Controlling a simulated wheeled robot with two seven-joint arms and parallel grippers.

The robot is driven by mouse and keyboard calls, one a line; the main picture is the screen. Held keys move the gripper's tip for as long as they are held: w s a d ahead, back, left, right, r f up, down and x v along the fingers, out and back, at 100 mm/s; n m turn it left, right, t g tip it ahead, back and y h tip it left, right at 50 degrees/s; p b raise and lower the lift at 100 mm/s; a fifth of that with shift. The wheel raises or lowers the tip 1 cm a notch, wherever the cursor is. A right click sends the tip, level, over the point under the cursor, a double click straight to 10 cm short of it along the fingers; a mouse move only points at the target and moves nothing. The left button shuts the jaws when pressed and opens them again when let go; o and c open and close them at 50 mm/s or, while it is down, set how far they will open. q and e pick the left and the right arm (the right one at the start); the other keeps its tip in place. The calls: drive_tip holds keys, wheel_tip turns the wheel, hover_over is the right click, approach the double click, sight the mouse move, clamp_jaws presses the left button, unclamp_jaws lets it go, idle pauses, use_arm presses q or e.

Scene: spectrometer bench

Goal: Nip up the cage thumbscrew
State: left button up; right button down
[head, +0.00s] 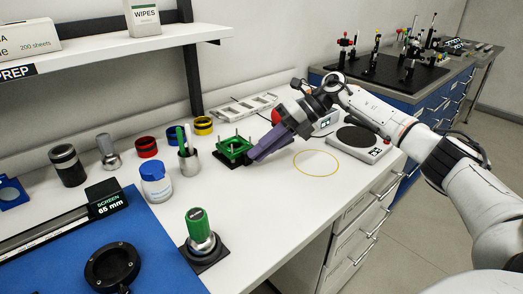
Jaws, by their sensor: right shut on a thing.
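A green cage (234,148) with upright rods stands on a dark base on the white bench, near the middle of the view. My right gripper (254,156) reaches in from the right, its purple fingers pointing down and left at the cage's right side. The fingers are shut at the cage's edge. What they hold is hidden between them, and I cannot make out the thumbscrew itself. My left gripper is not in view.
A yellow ring (316,151) lies on the bench right of the cage, with a scale (355,142) beyond. A pen cup (188,163), white jar (156,183) and green-topped tool (200,232) stand left and in front. Bare bench lies in front of the cage.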

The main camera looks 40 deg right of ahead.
drive_tip(key=shift+r, duration=0.1)
drive_tip(key=c, duration=1.7)
unclamp_jaws()
drive_tip(key=shift+c, duration=0.2)
drive_tip(key=v, duration=1)
drive_tip(key=shift+d, duration=0.15)
drive_tip(key=shift+s, duration=0.15)
